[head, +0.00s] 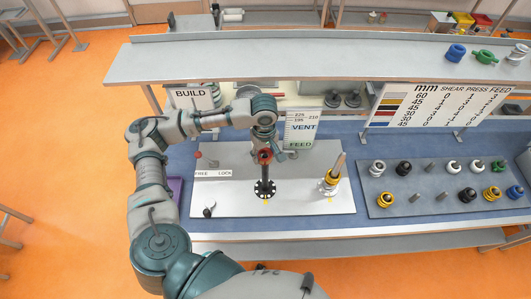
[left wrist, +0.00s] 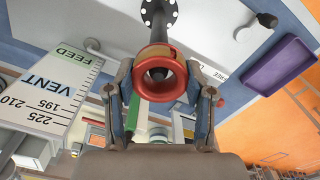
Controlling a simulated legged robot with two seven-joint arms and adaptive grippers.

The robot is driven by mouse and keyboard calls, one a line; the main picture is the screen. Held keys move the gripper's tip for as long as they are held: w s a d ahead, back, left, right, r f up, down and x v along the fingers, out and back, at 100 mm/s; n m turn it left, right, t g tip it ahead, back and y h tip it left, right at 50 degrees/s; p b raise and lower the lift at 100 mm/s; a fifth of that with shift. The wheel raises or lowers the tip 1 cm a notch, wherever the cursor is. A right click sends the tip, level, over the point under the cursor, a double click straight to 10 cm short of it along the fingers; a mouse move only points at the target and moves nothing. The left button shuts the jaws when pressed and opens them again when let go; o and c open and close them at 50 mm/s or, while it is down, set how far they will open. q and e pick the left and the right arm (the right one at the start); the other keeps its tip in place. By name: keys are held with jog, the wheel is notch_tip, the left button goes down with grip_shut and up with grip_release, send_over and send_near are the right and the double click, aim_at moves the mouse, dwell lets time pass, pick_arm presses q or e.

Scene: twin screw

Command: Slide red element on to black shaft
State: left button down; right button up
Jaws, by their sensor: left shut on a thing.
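The red element (head: 265,155) is a ring with a flared rim, seen large in the left wrist view (left wrist: 158,88). My left gripper (head: 265,145) is shut on it, with one finger on each side in the left wrist view (left wrist: 160,100). The black shaft (head: 265,176) stands upright on a dark round flange on the white board, directly below the ring in the head view. In the left wrist view the shaft (left wrist: 158,28) runs from its flange to behind the ring. I cannot tell whether the shaft's tip is inside the ring. My right gripper is out of view.
A grey shaft (head: 338,165) with a yellow element (head: 328,184) stands to the right on the white board (head: 225,180). A grey tray (head: 390,207) holds several rings and pegs farther right. A VENT/FEED sign (head: 302,129) stands behind. A black knob (head: 209,211) is front left.

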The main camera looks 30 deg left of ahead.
aim_at(265, 154)
pick_arm(q)
jog(key=shift+a+f, duration=0.1)
jog(key=shift+f, duration=0.2)
jog(key=shift+c, duration=1.6)
grip_release()
jog(key=shift+d+r, duration=0.1)
jog(key=shift+d, duration=0.2)
jog(key=shift+r, duration=0.15)
notch_tip(265, 154, up, 12)
jog(key=shift+w+f, duration=0.15)
jog(key=shift+f, duration=0.1)
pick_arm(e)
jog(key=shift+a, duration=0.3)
